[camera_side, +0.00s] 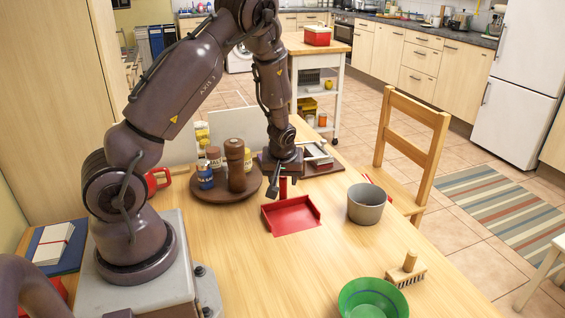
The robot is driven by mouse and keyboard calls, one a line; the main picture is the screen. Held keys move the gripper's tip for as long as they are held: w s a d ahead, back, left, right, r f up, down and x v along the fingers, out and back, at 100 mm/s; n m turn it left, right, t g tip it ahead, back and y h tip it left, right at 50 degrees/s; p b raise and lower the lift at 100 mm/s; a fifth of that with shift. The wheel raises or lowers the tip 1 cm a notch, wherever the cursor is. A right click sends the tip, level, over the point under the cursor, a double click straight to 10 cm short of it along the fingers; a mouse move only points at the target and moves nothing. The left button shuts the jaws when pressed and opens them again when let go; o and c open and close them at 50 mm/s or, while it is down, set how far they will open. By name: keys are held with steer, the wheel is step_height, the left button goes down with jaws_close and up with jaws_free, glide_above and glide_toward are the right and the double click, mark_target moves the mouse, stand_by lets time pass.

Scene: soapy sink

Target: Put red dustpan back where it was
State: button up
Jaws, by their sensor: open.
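The red dustpan (292,216) lies flat on the wooden table, its open pan toward the front and its short upright red handle part at the back. My gripper (276,191) is right at the dustpan's back, pointing down beside the handle. It is open, and the fingers look close to the handle; whether they touch it I cannot tell.
A round dark tray (209,194) with several jars and a pepper mill stands left of my gripper. A grey pot (367,204) stands right of the dustpan. A green bowl (372,300) and a wooden brush (407,271) are at the front right. The table's front middle is clear.

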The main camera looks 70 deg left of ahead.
steer(key=s+d+r+m+t+h, duration=0.1)
steer(key=d+r+m, duration=0.1)
steer(key=d+r, duration=0.45)
steer(key=s+d+r+m+h, duration=0.1)
steer(key=d+r, duration=0.3)
steer(key=r, duration=0.5)
steer(key=s+d+r+m+t+h, duration=0.2)
steer(key=s+d+r+m, duration=0.8)
steer(key=s+d+r, duration=0.1)
steer(key=shift+s+d+r+m+t, duration=0.2)
steer(key=shift+s+d+m+t, duration=0.15)
steer(key=shift+d, duration=0.5)
